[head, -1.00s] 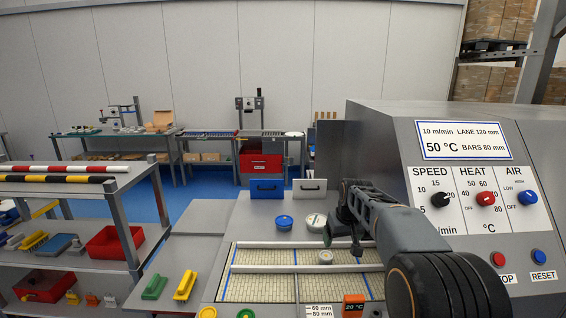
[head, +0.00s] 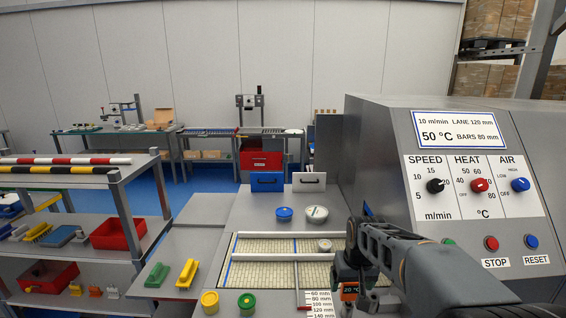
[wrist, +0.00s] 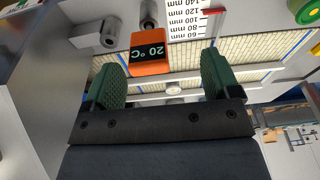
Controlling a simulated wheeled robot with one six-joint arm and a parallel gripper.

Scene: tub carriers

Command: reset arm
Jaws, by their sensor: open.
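My gripper (head: 346,284) hangs over the near right part of the conveyor, in front of the grey machine. In the wrist view its two green-padded fingers (wrist: 163,70) stand apart with nothing between the pads. An orange block reading 20 °C (wrist: 150,52) shows just beyond the fingertips in that view, apart from the pads. In the head view the orange block (head: 349,291) is partly covered by my gripper. My forearm crosses the lower right of the head view.
The control panel (head: 475,185) with knobs and STOP and RESET buttons is close on the right. The conveyor (head: 265,273) carries a pale round tub (head: 324,245). Yellow (head: 210,301) and green (head: 246,302) round lids lie at its near edge. A shelf rack (head: 120,195) stands left.

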